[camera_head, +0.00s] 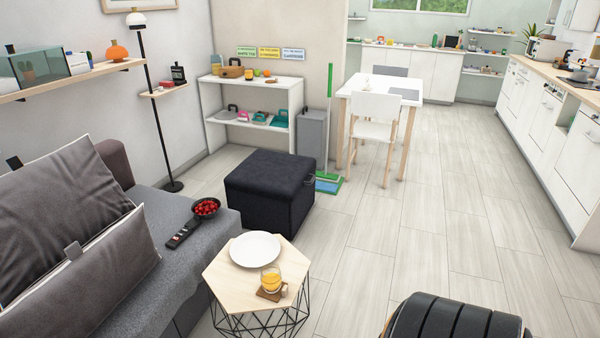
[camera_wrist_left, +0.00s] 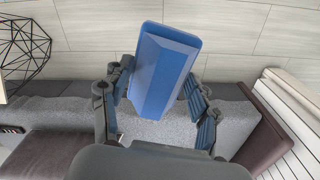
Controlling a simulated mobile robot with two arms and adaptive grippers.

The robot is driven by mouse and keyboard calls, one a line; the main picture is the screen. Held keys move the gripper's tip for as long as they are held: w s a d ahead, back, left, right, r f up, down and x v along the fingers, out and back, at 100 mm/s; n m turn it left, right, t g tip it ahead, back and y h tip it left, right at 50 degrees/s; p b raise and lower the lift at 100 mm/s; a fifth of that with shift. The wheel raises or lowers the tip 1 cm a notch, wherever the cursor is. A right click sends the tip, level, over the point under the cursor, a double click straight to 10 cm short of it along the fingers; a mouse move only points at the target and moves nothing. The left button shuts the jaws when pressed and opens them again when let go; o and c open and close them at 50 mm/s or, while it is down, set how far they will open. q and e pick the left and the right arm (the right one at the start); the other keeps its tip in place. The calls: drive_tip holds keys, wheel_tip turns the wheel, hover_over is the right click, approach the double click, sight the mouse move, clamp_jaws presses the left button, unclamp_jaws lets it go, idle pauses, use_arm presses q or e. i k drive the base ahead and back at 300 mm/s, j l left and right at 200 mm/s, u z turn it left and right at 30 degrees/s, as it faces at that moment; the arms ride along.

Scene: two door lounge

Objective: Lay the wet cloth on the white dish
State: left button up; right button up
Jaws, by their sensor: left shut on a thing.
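The white dish (camera_head: 255,250) lies flat and empty on the light wooden top of a small hexagonal table (camera_head: 218,265) in the head view. My left gripper (camera_wrist_left: 160,98) shows only in the left wrist view. Its fingers are on either side of a blue, block-shaped thing (camera_wrist_left: 163,70) and shut on it. It looks smooth and stiff; I cannot tell whether it is the wet cloth. No other cloth is clearly seen. The blue thing is held over the grey sofa (camera_wrist_left: 230,125), apart from the dish. My right gripper is in neither view.
A glass of orange drink (camera_head: 270,278) stands on a coaster beside the dish. A bowl of red fruit (camera_head: 206,207) and a remote (camera_head: 184,234) are on the sofa. Floor between is clear.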

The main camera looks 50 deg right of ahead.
sight(255, 250)
drive_tip(key=i+l+z, duration=0.35)
drive_tip(key=l, duration=0.25)
drive_tip(key=i+l+z, duration=0.2)
drive_tip(key=l+z, duration=0.15)
drive_tip(key=l, duration=0.2)
drive_tip(key=i+l+z, duration=0.35)
drive_tip(key=i+l, duration=0.8)
drive_tip(key=l, duration=0.15)
